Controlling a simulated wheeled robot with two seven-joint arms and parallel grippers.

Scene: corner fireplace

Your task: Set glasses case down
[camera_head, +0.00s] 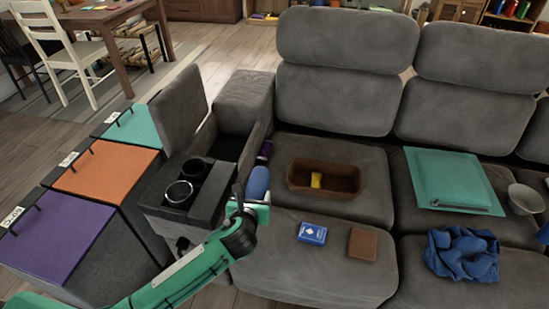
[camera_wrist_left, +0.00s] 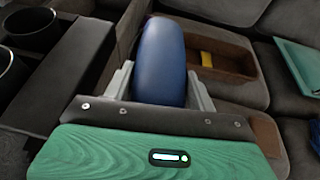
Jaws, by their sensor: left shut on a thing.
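The blue, rounded glasses case (camera_head: 258,182) is between the fingers of my left gripper (camera_head: 255,203), beside the sofa's console. In the left wrist view, the glasses case (camera_wrist_left: 161,58) stands out lengthwise from my left gripper (camera_wrist_left: 161,85), with one pale finger on each side. The gripper is shut on it. The lower end of the case is hidden by the gripper. I cannot tell whether the case touches the seat. My right gripper is not in view.
A brown tray (camera_head: 343,193) holds a yellow item (camera_head: 316,180). A blue card box (camera_head: 312,233) and a brown wallet-like square (camera_head: 363,244) lie on the near seat. The cup-holder console (camera_head: 212,188) is close left. Bare seat (camera_head: 285,260) lies in front.

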